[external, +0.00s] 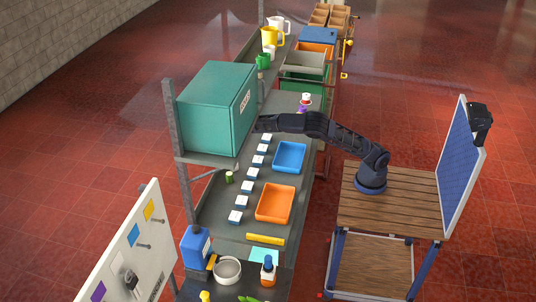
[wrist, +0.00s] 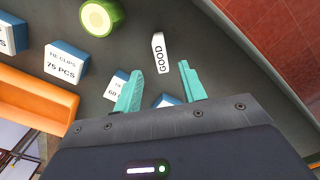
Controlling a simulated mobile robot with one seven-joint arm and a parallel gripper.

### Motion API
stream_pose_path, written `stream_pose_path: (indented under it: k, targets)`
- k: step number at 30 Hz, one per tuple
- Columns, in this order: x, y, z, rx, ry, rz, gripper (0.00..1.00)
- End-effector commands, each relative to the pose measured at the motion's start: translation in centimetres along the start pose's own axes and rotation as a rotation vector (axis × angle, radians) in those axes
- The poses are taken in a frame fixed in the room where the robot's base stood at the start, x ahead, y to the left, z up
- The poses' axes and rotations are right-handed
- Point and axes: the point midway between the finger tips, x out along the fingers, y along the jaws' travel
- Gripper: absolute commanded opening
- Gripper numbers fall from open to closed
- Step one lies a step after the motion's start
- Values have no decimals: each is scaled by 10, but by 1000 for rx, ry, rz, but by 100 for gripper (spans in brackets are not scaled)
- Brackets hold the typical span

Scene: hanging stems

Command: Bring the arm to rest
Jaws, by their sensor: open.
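My arm (external: 345,140) reaches left from its base on the wooden cart over the grey bench. Its end is beside the teal cabinet (external: 217,105), and the fingers are too small there to make out. In the wrist view my gripper (wrist: 158,88) has its two teal fingers spread apart, with nothing held between them. Below the fingers lie a small white block marked GOOD (wrist: 160,52) and blue-and-white boxes, one marked 75 PCS (wrist: 66,62). A green cylinder (wrist: 100,17) lies at the top; it also shows in the external view (external: 229,177).
The bench holds a blue tray (external: 289,157), an orange tray (external: 275,204) and a row of several boxes (external: 247,187). Jugs (external: 269,37) and bins (external: 303,70) stand at the far end. A blue panel (external: 465,165) rises at the cart's right edge.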

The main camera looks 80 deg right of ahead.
Motion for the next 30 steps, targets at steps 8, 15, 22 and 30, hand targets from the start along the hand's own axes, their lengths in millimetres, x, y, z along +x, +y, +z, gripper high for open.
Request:
stream_pose_path:
  k: [8,15,22,30]
  targets:
    - [2,20,-38,-270,12,-25,41]
    - [4,10,-98,-613,34,-32,41]
    - [3,-14,-168,-946,48,-14,41]
    - [-15,-16,-256,-1363,11,5,41]
